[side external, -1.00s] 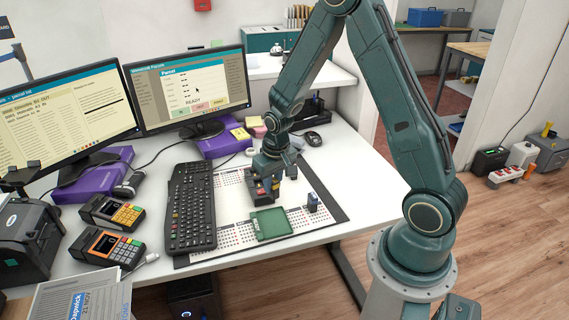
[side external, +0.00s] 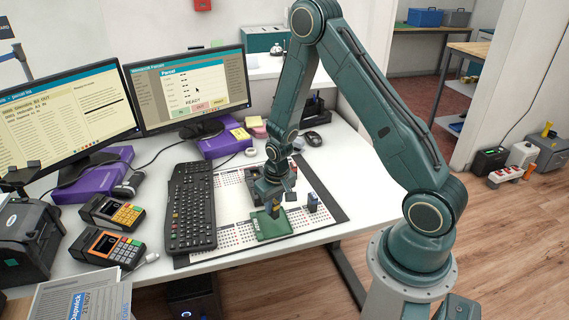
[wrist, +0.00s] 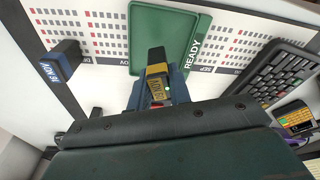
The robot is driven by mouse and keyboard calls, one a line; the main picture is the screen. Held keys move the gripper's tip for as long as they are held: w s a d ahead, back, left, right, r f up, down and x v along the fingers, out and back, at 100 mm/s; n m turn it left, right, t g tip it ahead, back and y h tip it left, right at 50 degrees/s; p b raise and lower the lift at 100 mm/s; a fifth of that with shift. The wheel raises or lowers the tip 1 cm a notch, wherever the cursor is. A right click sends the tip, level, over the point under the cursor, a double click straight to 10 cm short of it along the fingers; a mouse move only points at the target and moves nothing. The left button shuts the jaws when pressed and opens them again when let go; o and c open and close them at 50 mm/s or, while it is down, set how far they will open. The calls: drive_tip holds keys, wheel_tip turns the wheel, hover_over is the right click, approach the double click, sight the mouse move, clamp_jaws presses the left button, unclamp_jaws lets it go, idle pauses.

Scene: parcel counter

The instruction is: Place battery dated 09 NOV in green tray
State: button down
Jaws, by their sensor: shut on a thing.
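My gripper (side external: 272,202) is shut on a dark battery with a yellow part, and it stands over the green tray (side external: 264,236). In the wrist view the held battery (wrist: 157,68) sits between the blue fingers of my gripper (wrist: 157,84); its label is too small to read surely. The green tray (wrist: 150,22), marked READY, lies beneath and behind it. I cannot tell whether the battery touches the tray floor. A second dark blue battery (side external: 312,204) stands upright on the mat, right of the tray; in the wrist view it (wrist: 65,57) reads 16 NOV.
The keyboard (side external: 191,205) lies left of the printed calendar mat (side external: 227,208). The desk right of the mat is clear.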

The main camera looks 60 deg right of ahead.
drive_tip(key=shift+f, duration=1.3)
drive_tip(key=shift+f, duration=0.15)
drive_tip(key=c, duration=1.3)
unclamp_jaws()
wheel_tip(320, 180, up, 12)
drive_tip(key=s, duration=0.1)
drive_tip(key=shift+s+a, duration=0.35)
